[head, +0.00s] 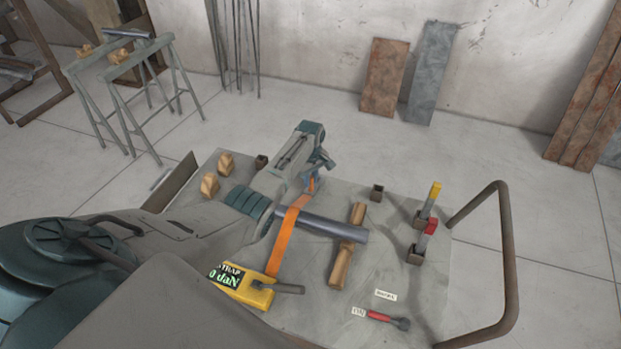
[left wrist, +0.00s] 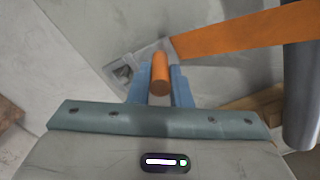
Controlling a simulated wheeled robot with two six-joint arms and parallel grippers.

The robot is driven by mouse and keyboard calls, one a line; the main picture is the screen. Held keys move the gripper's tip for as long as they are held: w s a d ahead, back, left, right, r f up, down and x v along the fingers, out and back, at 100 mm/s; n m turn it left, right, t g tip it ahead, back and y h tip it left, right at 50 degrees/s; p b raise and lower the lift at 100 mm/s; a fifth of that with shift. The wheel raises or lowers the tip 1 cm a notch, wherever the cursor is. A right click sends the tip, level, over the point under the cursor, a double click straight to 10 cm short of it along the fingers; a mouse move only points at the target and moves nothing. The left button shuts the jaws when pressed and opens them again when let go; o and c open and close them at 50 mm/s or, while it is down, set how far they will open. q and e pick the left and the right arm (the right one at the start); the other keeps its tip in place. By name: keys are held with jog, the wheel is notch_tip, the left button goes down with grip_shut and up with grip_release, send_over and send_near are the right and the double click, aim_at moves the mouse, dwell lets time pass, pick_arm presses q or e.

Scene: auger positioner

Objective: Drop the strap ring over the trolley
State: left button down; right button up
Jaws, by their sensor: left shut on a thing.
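The strap is an orange band (head: 284,240) lying across a dark grey tube (head: 335,229) on the trolley's grey deck (head: 345,310). A yellow tensioner (head: 248,291) with a lever sits at its near end; its display reads "STRAP 0 daN". My left gripper (head: 311,182) is beyond the tube, low near the deck's far side. In the left wrist view, its blue fingers (left wrist: 160,88) are shut on an orange piece (left wrist: 160,72), the strap's far end. A pale square part with a dark opening (left wrist: 124,72) shows just past the fingers. The ring itself is not clearly visible. My right gripper is out of view.
Wooden chocks (head: 348,245) bear the tube. Posts with yellow and red tops (head: 431,205) and a brown handle rail (head: 508,270) stand at the right. A red-handled tool (head: 385,318) lies near the front. Trestles (head: 135,90) stand back left. Open floor lies beyond.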

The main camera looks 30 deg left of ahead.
pick_arm(q)
jog(key=shift+f+b, duration=0.65)
jog(key=shift+f, duration=0.3)
jog(key=c, duration=1.3)
grip_release()
jog(key=shift+o, duration=0.2)
notch_tip(320, 180, up, 11)
jog(key=shift+b, duration=0.5)
